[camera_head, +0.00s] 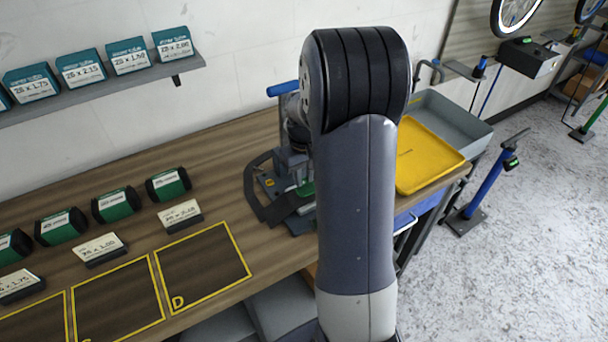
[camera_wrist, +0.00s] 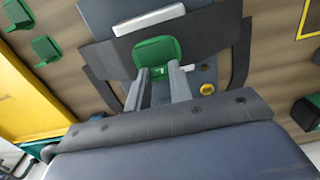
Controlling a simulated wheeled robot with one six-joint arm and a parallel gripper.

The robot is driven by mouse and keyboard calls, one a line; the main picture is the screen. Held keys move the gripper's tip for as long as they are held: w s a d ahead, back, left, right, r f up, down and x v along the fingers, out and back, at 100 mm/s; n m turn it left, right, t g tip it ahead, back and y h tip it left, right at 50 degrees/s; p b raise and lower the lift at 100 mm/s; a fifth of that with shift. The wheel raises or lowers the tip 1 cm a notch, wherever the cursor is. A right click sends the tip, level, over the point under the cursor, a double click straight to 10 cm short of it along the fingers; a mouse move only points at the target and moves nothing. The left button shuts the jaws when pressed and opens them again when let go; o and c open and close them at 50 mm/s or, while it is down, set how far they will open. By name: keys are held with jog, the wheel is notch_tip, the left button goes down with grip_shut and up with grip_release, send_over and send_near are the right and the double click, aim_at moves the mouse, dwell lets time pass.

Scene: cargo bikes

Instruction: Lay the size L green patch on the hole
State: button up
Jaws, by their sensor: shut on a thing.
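My gripper (camera_wrist: 160,72) is shut on a green patch (camera_wrist: 158,52) with rounded corners, held by its near edge over the work fixture. A small pale mark shows on the patch, too small to read. A dark rubber piece (camera_wrist: 205,38) lies around and under the patch. I cannot tell whether the patch touches it, and no hole shows. In the head view a bit of green (camera_head: 306,189) shows at the fixture beside my arm, which hides most of that spot. Two more green patches (camera_wrist: 18,12) (camera_wrist: 46,49) lie on the bench at the left of the wrist view.
A yellow tray (camera_head: 428,153) lies to the right of the fixture, and also shows at left in the wrist view (camera_wrist: 30,100). Green rolls (camera_head: 168,183) and labels stand at the left. The yellow-outlined square D (camera_head: 203,265) is empty. A blue handle (camera_head: 283,89) rises behind the fixture.

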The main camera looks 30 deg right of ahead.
jog(key=shift+f+b, duration=0.5)
jog(key=shift+f, duration=0.2)
dwell(1.5)
jog(key=o, duration=0.8)
jog(key=shift+o, duration=0.2)
notch_tip(320, 180, up, 11)
jog(key=shift+b, duration=0.4)
jog(key=shift+f, duration=0.15)
notch_tip(320, 180, down, 10)
jog(key=shift+f+p, duration=0.25)
jog(key=shift+p, duration=0.2)
jog(key=shift+r, duration=0.1)
jog(key=shift+r, duration=0.1)
